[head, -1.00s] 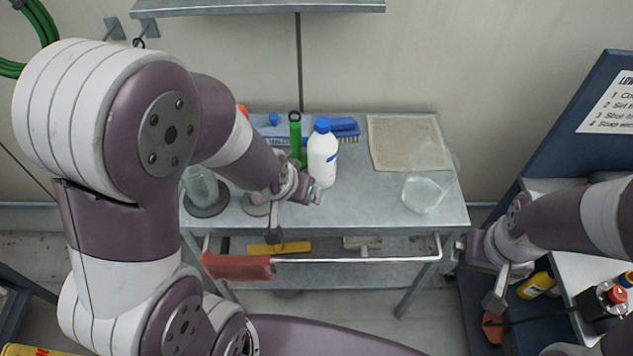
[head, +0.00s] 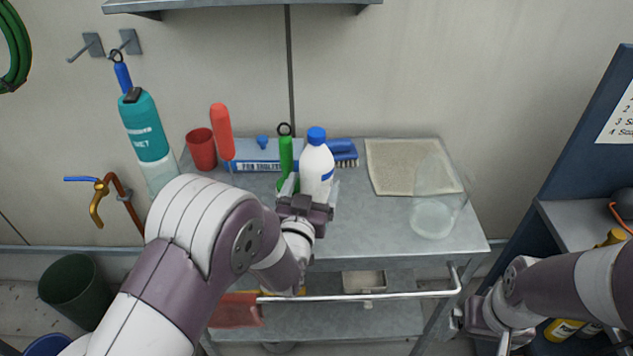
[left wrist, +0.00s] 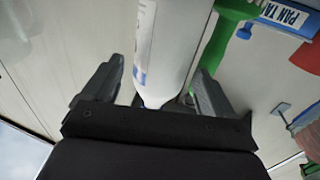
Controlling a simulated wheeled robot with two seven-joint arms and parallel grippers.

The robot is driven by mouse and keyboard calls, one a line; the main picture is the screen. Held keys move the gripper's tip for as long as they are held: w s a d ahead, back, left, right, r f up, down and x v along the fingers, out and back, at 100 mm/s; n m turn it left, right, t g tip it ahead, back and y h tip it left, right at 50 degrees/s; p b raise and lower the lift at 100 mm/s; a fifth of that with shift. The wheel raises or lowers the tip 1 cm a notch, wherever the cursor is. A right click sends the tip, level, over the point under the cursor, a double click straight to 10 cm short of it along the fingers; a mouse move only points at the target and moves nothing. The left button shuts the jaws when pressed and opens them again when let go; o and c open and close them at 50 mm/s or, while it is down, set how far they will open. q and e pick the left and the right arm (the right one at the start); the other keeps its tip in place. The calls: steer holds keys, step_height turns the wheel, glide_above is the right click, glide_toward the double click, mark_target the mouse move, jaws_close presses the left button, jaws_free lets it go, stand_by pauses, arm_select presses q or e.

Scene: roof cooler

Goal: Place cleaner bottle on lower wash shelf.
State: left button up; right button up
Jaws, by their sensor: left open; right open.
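A white bottle with a blue cap (head: 317,165) stands upright on the metal wash bench's top (head: 365,225). My left gripper (head: 308,198) is open at the bottle's near side, low on its body. In the left wrist view the white bottle (left wrist: 165,50) lies between the two spread fingers of the gripper (left wrist: 155,88), with a gap visible on the left. The lower shelf (head: 340,318) is under the bench top, behind a front rail, partly hidden by my left arm. My right gripper (head: 500,338) is at the lower right, empty and away from the bottle.
A green bottle brush (head: 286,152) stands close left of the bottle; a blue brush (head: 345,153) lies behind it. A clear jar (head: 434,205) and a beige mat (head: 400,165) are to the right. The rail (head: 370,296) crosses before the lower shelf, which holds a small grey tray (head: 364,281).

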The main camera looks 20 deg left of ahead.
arm_select(q)
steer(key=w, duration=0.6)
steer(key=shift+w+a, duration=0.25)
steer(key=shift+w, duration=0.1)
steer(key=c, duration=1.3)
